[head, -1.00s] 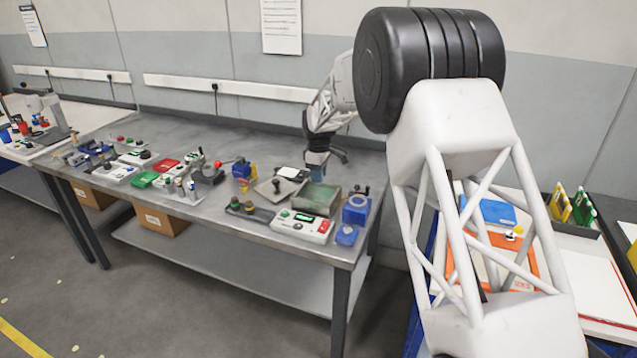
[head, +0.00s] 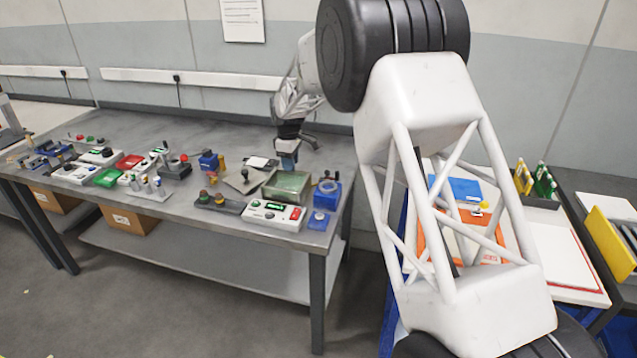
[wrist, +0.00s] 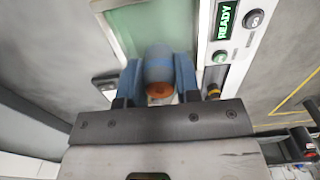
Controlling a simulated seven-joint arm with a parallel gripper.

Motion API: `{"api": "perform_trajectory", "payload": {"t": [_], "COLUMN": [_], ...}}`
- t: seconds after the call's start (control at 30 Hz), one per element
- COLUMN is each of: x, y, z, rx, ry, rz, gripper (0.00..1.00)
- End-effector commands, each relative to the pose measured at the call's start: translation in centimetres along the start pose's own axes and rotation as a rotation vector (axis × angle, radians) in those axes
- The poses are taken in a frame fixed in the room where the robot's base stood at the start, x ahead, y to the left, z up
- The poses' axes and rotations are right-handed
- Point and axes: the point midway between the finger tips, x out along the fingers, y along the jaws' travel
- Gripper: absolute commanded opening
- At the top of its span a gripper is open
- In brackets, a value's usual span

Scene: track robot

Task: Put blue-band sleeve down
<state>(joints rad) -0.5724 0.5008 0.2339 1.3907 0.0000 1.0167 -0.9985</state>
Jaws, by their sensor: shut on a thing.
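The blue-band sleeve (wrist: 159,72) is a short blue-grey cylinder with an orange-brown end in the wrist view. My gripper (wrist: 159,83) is shut on it, one blue finger on each side. In the head view my gripper (head: 287,160) hangs above the back right part of the grey workbench (head: 215,240), close over a green-topped box (head: 287,186). The sleeve cannot be made out there. In the wrist view the green surface (wrist: 150,32) lies beyond the sleeve; I cannot tell whether they touch.
A white control box (head: 272,214) with a red button stands at the bench's front, its READY display (wrist: 227,20) lit green. Blue fixtures (head: 327,193) stand right of the green-topped box. Several devices crowd the bench to the left; its back strip is clear.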

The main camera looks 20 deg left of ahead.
Motion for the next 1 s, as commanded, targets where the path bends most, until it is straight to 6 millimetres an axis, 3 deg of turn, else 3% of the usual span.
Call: {"api": "perform_trajectory", "payload": {"t": [0.37,1.0], "x": [-0.3,0.3], "y": [-3.2,-11.3], "z": [5.8,17.1], "rx": [0.001,0.001], "ry": [0.001,0.0], "rz": [0.001,0.0], "gripper": [0.05,0.05]}}
